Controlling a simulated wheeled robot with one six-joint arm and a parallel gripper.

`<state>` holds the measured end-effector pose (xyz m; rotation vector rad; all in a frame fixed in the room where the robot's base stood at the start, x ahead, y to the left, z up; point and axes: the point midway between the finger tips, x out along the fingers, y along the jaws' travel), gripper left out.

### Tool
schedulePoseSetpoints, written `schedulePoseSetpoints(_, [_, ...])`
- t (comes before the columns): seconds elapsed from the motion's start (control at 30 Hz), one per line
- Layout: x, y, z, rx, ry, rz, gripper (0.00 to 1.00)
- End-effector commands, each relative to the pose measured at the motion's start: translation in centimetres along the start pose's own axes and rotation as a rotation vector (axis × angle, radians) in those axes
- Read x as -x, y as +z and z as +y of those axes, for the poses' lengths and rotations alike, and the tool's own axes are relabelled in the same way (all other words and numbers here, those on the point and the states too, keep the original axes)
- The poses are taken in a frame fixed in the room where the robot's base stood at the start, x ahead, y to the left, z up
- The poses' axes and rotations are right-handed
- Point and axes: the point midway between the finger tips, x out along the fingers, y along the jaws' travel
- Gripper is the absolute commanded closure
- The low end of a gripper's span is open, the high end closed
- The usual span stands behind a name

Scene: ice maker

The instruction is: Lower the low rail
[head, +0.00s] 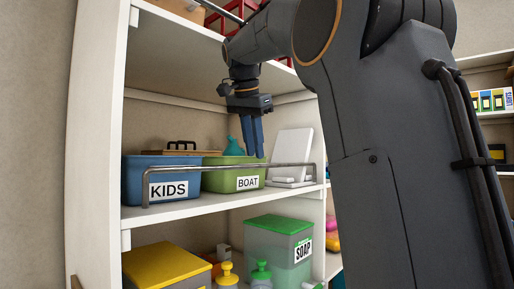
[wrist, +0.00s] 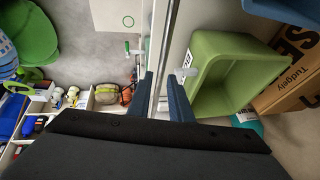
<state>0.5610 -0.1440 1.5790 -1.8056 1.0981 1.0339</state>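The low rail (head: 225,166) is a thin grey metal bar along the front of the middle shelf, in front of the blue and green bins. It stands raised above the shelf edge, with a bent end going down at the left. In the wrist view the rail (wrist: 168,45) runs up the picture between my two blue fingers. My gripper (head: 256,152) points down at the rail, right of its middle. In the wrist view my gripper (wrist: 161,88) is open, one finger on each side of the rail. Whether either finger touches the rail cannot be told.
Behind the rail stand a blue KIDS bin (head: 137,181), a green BOAT bin (head: 217,180) and white boards (head: 292,150). The green bin (wrist: 225,75) is close to my right finger in the wrist view. Below are a yellow-lidded box (head: 165,264) and a SOAP box (head: 275,250).

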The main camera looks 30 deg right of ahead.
Motion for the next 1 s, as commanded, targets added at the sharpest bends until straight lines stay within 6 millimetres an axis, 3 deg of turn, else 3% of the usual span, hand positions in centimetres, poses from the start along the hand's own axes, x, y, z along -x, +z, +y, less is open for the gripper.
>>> schedulePoseSetpoints(0.03, [-0.2, -0.6, -0.2, 0.000, 0.003, -0.001, 0.81])
schedulePoseSetpoints(0.3, [-2.9, -0.2, -0.2, 0.001, 0.001, -0.001, 0.81])
schedulePoseSetpoints(0.6, [-3.2, -0.2, -0.2, 0.001, -0.001, -0.001, 0.81])
schedulePoseSetpoints(0.73, [-3.2, -0.2, -0.2, 0.002, -0.001, -0.001, 1.00])
schedulePoseSetpoints(1.0, [-3.1, -0.2, -0.2, 0.001, -0.003, -0.001, 1.00])
